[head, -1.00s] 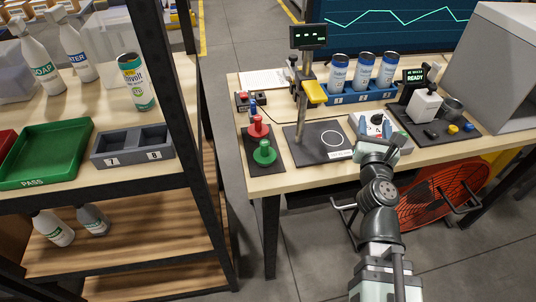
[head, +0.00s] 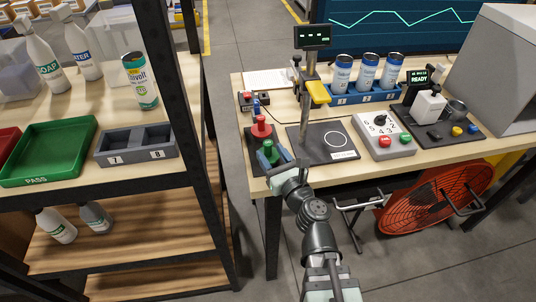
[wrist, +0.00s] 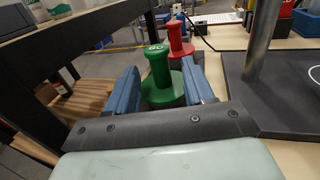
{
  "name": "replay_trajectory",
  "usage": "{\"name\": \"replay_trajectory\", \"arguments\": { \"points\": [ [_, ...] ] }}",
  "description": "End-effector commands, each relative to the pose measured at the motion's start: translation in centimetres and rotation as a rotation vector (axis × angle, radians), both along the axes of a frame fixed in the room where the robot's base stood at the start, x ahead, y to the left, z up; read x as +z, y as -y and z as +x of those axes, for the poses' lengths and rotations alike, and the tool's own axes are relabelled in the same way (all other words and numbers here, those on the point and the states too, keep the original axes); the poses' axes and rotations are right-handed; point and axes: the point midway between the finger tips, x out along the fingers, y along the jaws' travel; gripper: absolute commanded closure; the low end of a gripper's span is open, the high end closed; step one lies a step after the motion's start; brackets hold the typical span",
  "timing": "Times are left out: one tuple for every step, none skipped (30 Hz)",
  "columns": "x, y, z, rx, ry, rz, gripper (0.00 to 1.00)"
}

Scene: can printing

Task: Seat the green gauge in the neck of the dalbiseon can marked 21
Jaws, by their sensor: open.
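The green gauge (head: 268,151) stands upright on a dark mat near the bench's left front corner. In the wrist view, the green gauge (wrist: 159,68) has a wide round base and a knobbed stem with "GO" on top. My gripper (wrist: 162,88) is open, with one blue finger on each side of the gauge and gaps visible; in the head view, my gripper (head: 279,160) partly covers it. Three blue-and-white cans (head: 366,72) stand in a blue rack (head: 394,95) at the back. A green-white can (head: 140,80) stands on the left shelf. I cannot read a 21 on any can.
A red gauge (head: 261,128) stands just behind the green one. To the right are a dark stand (head: 318,155) with a metal post and a control box (head: 382,148). The shelf's black upright (head: 180,130) is left of the bench.

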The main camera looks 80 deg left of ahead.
Motion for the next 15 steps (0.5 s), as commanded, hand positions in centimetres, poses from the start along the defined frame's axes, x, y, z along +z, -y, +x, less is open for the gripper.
{"name": "replay_trajectory", "arguments": {
  "points": [
    [-0.1, -0.2, 0.0, 0.0, 0.0, -0.002, 0.48],
    [-0.1, -0.3, 0.0, 0.0, -0.001, -0.002, 0.48],
    [-0.1, -0.6, -0.1, 0.0, -0.001, -0.002, 0.48],
    [-0.1, -0.8, -0.1, 0.0, -0.001, -0.002, 0.48],
    [-0.1, -1.1, -0.2, -0.001, -0.001, -0.002, 0.48],
    [-0.1, -1.5, -0.3, -0.001, -0.001, -0.002, 0.48],
    [-0.1, -1.8, -0.3, -0.001, -0.001, -0.002, 0.48],
    [-0.1, -2.1, -0.4, -0.001, 0.0, -0.002, 0.48],
    [-0.1, -2.6, -0.5, -0.002, 0.0, -0.002, 0.48],
    [-0.1, -2.9, -0.6, -0.001, 0.0, -0.002, 0.48],
    [-0.1, -3.3, -0.7, -0.001, 0.0, -0.002, 0.48],
    [-0.1, -3.7, -0.9, -0.001, 0.0, -0.002, 0.48],
    [-0.1, -4.0, -0.9, -0.001, 0.0, -0.002, 0.48],
    [-0.1, -4.3, -1.0, 0.0, 0.0, -0.002, 0.48],
    [-0.1, -4.5, -1.1, 0.0, 0.0, -0.002, 0.48]
  ]
}}
